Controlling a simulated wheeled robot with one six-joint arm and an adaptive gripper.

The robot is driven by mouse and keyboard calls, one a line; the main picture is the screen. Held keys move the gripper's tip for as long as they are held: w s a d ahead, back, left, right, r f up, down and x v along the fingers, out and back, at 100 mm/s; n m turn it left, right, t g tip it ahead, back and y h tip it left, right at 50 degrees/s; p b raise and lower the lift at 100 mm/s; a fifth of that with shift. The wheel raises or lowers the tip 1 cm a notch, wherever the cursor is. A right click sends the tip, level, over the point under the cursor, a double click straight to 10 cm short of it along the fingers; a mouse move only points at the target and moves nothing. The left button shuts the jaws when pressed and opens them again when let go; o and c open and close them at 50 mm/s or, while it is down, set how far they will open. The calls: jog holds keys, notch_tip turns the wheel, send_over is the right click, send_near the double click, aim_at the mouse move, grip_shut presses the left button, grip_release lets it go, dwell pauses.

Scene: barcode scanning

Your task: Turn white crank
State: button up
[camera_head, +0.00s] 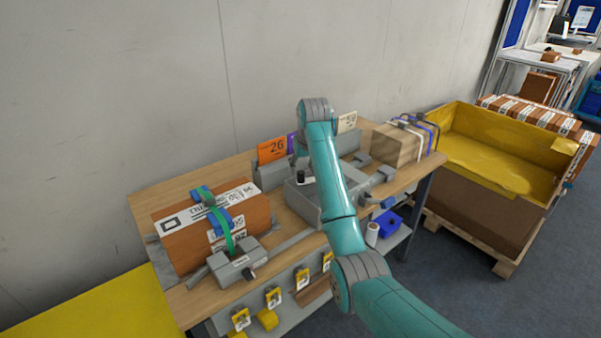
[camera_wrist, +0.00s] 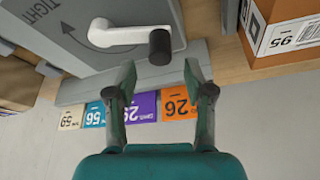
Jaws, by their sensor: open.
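The white crank (camera_wrist: 118,37) shows in the wrist view as a white arm with a black cylindrical knob (camera_wrist: 160,47) at its right end. It is mounted on a grey box (camera_wrist: 60,28) marked with a curved arrow and the word TIGHT. My gripper (camera_wrist: 159,72) is open and empty. Its fingertips are just below the knob in the picture, one to each side; I see no contact. In the head view the black knob (camera_head: 301,176) stands on the grey box (camera_head: 303,199), and my arm hides most of the crank and the gripper.
Numbered cards (camera_wrist: 130,108) stand in a grey holder behind the box. A strapped carton (camera_head: 185,240) with a grey clamp (camera_head: 237,264) lies at the table's left. Another strapped box (camera_head: 398,146) stands at the right. A yellow-lined crate (camera_head: 500,150) is beyond the table (camera_head: 160,190).

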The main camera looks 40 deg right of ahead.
aim_at(301, 172)
jog(key=shift+x, duration=2.1)
grip_shut()
